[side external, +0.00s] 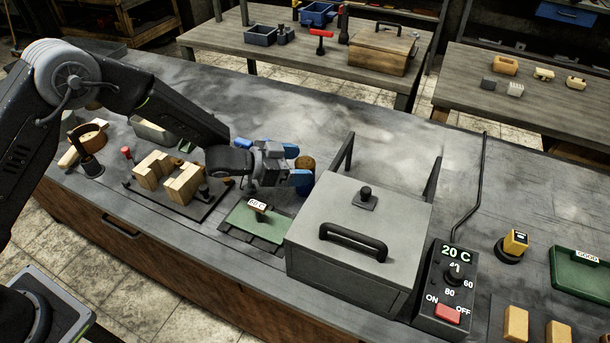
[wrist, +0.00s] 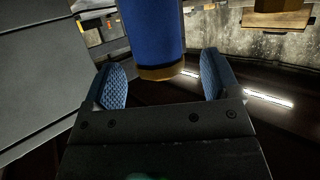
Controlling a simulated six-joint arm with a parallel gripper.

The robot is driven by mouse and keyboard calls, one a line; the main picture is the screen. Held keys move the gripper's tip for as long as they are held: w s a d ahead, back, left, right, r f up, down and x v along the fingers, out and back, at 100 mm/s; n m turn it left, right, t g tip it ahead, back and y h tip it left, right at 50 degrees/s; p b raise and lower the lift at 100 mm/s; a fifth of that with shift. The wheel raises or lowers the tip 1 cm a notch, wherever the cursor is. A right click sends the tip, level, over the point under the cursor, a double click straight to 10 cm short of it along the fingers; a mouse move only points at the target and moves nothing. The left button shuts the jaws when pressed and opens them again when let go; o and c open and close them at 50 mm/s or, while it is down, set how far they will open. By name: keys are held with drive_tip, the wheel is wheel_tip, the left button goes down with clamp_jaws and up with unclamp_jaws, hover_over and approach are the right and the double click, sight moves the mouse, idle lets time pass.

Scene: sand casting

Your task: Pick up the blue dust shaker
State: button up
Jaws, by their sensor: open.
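The blue dust shaker (wrist: 152,35) is a blue cylinder with a tan band at one end, large in the wrist view. It appears between and beyond the two blue-padded fingers of my gripper (wrist: 163,82), with gaps at both sides. In the side view its round brown end (side external: 306,162) shows at the fingertips of my gripper (side external: 295,166). The fingers there hide much of its body, and their blue pads are hard to tell from it. My gripper is open, and no grip on the shaker shows.
A grey lidded box (side external: 345,215) stands close to the right of my gripper. A green tray (side external: 244,222) with a 60 C tag lies in front. Wooden blocks (side external: 183,184) stand on a dark board to the left.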

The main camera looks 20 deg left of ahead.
drive_tip(key=shift+x, duration=1.2)
drive_tip(key=shift+c, duration=0.5)
drive_tip(key=c, duration=1)
drive_tip(key=shift+r, duration=0.1)
drive_tip(key=shift+r, duration=0.6)
wheel_tip(320, 180, up, 3)
drive_tip(key=shift+f, duration=0.1)
drive_tip(key=a+r, duration=0.2)
drive_tip(key=a, duration=0.2)
drive_tip(key=s+a+r, duration=0.1)
drive_tip(key=a+r, duration=0.1)
drive_tip(key=a, duration=0.1)
drive_tip(key=a+r, duration=0.3)
drive_tip(key=a, duration=0.1)
drive_tip(key=shift+s+a, duration=0.3)
